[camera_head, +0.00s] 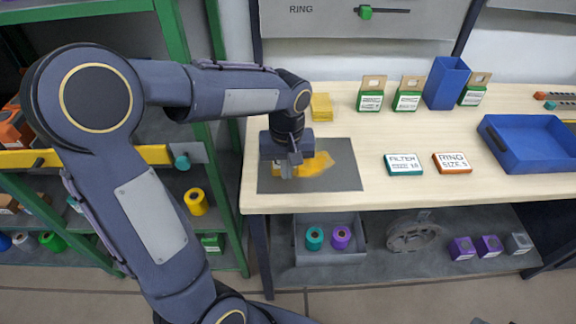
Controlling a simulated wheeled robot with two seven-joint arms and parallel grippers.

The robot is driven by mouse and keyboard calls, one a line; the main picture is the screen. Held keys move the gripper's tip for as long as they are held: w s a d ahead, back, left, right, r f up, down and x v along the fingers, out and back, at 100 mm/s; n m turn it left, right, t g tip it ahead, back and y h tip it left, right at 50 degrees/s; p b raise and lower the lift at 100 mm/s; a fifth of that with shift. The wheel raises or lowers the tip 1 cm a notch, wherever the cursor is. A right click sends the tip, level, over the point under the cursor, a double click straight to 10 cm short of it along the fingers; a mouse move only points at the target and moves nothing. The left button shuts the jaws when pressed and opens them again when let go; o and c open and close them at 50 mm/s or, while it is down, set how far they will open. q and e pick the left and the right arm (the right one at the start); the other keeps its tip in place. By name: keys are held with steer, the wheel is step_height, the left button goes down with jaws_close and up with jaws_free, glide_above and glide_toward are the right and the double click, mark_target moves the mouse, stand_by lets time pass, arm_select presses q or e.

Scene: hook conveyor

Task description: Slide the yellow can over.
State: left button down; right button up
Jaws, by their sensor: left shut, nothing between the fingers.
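My left gripper (289,166) is shut and empty. It points down over the dark grey mat (345,152) at the table's left front. Yellow-orange material (320,165) shows on the mat right beside and partly behind the gripper. I cannot tell whether it is the yellow can or a flat patch, nor whether the fingers touch it. A yellow block-like thing (322,107) stands on the table behind the mat. A round yellow item (196,201) sits on the left shelf.
A teal label box (403,164) and an orange one (452,163) lie right of the mat. Several green hang-tab boxes and a blue bin (446,83) stand behind. A blue tray (530,143) is at the right. The wooden table (400,128) between is clear.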

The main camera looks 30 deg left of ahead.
arm_select(q)
steer(key=shift+w+a, duration=0.45)
steer(key=shift+w, duration=0.25)
arm_select(e)
steer(key=shift+r, duration=0.15)
